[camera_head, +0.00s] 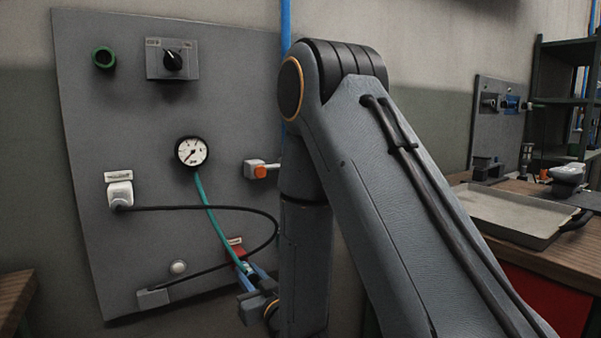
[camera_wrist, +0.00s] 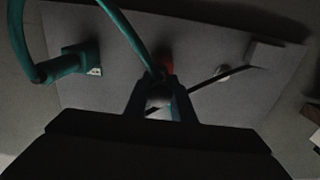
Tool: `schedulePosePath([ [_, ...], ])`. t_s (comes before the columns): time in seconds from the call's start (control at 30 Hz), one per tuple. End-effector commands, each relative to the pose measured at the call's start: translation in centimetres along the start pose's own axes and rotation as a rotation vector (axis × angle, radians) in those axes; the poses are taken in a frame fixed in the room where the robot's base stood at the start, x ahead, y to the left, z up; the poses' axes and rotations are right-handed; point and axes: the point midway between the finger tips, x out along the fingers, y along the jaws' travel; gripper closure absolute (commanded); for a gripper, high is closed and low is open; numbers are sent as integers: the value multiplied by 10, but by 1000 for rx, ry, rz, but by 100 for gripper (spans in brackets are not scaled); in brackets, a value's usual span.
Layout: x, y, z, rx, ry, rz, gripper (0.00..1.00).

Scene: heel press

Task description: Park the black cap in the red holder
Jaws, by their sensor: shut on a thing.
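My gripper (camera_head: 256,276) is low at the panel's right side, with blue fingers partly behind my arm. In the wrist view my gripper (camera_wrist: 161,95) is shut on a small rounded pale-grey thing (camera_wrist: 160,98). I cannot tell whether it is the black cap, and I make out no black cap elsewhere. A red part (camera_head: 236,252), apparently the red holder, is on the panel just above the fingers. It shows in the wrist view (camera_wrist: 168,64) just beyond the fingertips, mostly hidden. Whether the held thing touches it is unclear.
A black cable (camera_head: 235,210) loops from a white plug (camera_head: 119,194) to a grey block (camera_head: 152,298), close to the fingers. A white button (camera_head: 178,267) is left of them. A workbench with a tray (camera_head: 505,215) stands right.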

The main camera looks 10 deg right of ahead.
Motion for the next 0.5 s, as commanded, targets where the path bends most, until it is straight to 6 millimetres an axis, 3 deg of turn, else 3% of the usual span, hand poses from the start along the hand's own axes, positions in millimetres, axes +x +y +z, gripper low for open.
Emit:
schedulePosePath([
  [0.5,10,0,0,0,1,0,100],
])
